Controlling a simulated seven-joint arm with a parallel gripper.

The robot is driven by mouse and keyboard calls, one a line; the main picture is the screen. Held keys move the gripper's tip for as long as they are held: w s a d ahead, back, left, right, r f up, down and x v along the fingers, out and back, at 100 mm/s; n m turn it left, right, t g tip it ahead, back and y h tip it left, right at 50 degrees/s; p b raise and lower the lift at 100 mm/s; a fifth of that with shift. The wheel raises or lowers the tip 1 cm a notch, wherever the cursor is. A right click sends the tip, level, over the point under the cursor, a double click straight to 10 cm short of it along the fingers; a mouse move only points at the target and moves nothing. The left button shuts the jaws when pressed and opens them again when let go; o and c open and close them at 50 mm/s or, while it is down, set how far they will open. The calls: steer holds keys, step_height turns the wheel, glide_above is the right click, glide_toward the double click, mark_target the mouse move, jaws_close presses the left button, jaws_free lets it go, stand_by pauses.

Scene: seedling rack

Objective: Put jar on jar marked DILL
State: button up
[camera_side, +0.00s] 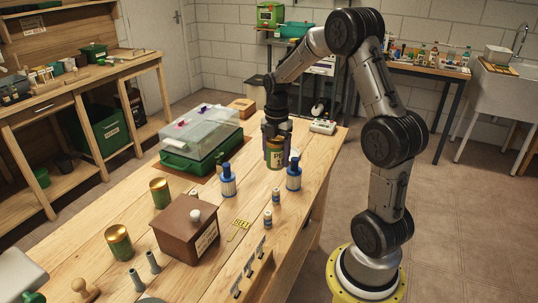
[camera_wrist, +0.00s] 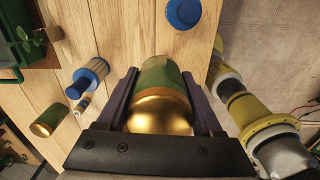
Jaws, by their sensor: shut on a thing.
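My gripper (camera_side: 277,131) is shut on a green jar (camera_side: 274,154) with a gold lid. Its label is partly visible and begins with "P". In the wrist view the jar (camera_wrist: 160,108) sits between the two fingers (camera_wrist: 159,80), lid toward the camera. I cannot tell whether its base is clear of the bench. Two similar green jars with gold lids stand upright at the left of the bench, one farther back (camera_side: 160,193) and one nearer (camera_side: 118,243). No DILL marking is readable on either. One such jar (camera_wrist: 49,119) also shows at the left of the wrist view.
Blue-topped bottles (camera_side: 228,181) (camera_side: 293,174) stand near the held jar, with small bottles (camera_side: 268,219) in front. A brown box (camera_side: 187,232) with a white knob stands between the bottles and the near jar. A clear-lidded green propagator (camera_side: 203,143) is behind.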

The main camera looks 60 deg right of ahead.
mark_target(273, 141)
steer(key=shift+s+a+r, duration=0.3)
steer(key=shift+s+a, duration=0.15)
steer(key=shift+s, duration=0.2)
steer(key=shift+w+a+r+m, duration=0.15)
steer(key=shift+w+r+m, duration=0.1)
steer(key=shift+w+r, duration=0.25)
steer(key=shift+w+a+r+m, duration=0.15)
steer(key=shift+w+r+m, duration=0.1)
steer(key=shift+w+r, duration=0.25)
steer(key=w+a+r+n, duration=0.2)
steer(key=w+a+r, duration=0.3)
steer(key=w+a, duration=0.6)
steer(key=w+a+r+n, duration=0.2)
steer(key=a+n, duration=0.3)
steer(key=a, duration=1.7)
steer(key=w+a+f, duration=0.1)
steer(key=w+f, duration=0.1)
steer(key=w, duration=0.2)
steer(key=w+a+f, duration=0.1)
steer(key=w+f, duration=0.2)
steer(key=w, duration=0.1)
steer(key=w+a+f, duration=0.2)
steer(key=w+f, duration=0.1)
steer(key=w, duration=0.1)
steer(key=shift+f, duration=0.25)
steer(key=shift+w+a+f, duration=0.1)
steer(key=shift+w+f, duration=0.5)
steer(key=shift+f, duration=1.6)
steer(key=shift+f, duration=0.15)
